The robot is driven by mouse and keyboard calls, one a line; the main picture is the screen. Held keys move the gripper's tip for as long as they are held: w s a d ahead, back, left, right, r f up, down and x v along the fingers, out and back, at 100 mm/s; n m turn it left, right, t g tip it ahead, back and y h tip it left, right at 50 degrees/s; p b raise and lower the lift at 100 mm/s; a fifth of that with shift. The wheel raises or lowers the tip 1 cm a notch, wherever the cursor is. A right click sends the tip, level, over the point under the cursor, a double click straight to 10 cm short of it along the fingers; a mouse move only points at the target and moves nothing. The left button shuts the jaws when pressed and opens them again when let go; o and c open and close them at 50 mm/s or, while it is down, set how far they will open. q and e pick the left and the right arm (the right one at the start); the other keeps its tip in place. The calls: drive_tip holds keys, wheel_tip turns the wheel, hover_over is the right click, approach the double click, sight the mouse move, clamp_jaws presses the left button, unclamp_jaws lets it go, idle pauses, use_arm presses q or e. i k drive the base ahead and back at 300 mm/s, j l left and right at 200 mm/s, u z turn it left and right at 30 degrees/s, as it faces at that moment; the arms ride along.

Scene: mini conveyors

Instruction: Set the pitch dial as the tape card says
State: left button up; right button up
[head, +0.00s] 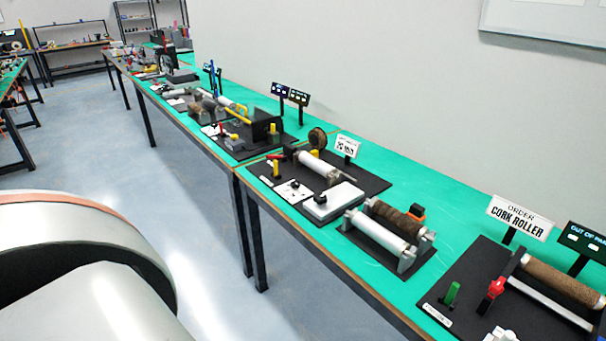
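A small white plate with a black knob (293,190) lies on a black base board on the green bench, and it may be the pitch dial. Its markings are too small to read. Behind it stands a small white card (347,146) with dark print that I cannot read. It may be the tape card. A brown reel (317,138) stands left of the card. A pale roller (320,168) lies between the plate and the card. Neither of my grippers is in view.
The green-topped bench (385,270) runs along the wall with several stations. Nearer stand a two-roller unit (380,238) and a "CORK ROLLER" order sign (518,216). The blue-grey floor (200,235) is clear in front. Shelving (135,17) stands at the back.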

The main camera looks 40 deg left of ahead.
sight(295, 184)
drive_tip(key=j+z, duration=0.3)
drive_tip(key=j, duration=1.7)
drive_tip(key=i, duration=0.05)
